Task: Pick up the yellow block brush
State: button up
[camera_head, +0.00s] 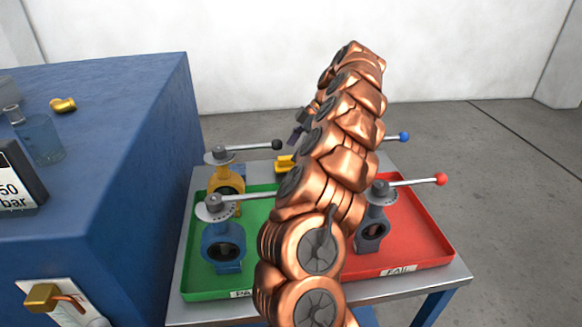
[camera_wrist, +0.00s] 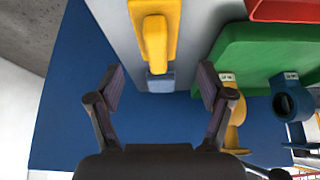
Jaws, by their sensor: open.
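The yellow block brush (camera_wrist: 155,42) lies on the grey table top in the wrist view, with a raised yellow grip and a blue-grey part at its near end. In the head view a small piece of the yellow brush (camera_head: 284,164) shows behind the trays, partly hidden by my arm. My gripper (camera_wrist: 161,88) is open and empty. Its two fingers are on either side of the brush's near end in the picture, with a gap on both sides. I cannot tell how far above it they are. In the head view my gripper is mostly hidden behind my arm.
A green tray (camera_head: 189,268) holds a yellow valve (camera_head: 226,184) and a blue valve (camera_head: 222,246). A red tray (camera_head: 430,240) holds a dark grey valve (camera_head: 373,226); a blue-knobbed lever (camera_head: 402,137) shows behind. A blue bench (camera_head: 130,130) stands left.

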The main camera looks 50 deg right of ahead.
aim_at(287, 165)
jog(key=shift+d+p+x, duration=0.15)
jog(key=shift+p+x, duration=0.05)
jog(key=shift+x, duration=1.25)
jog(key=shift+d+p+x, duration=0.15)
jog(key=shift+x, duration=1.3)
jog(key=shift+f, duration=0.2)
jog(key=c, duration=1.4)
jog(key=shift+r+b, duration=0.3)
jog(key=shift+r, duration=4.75)
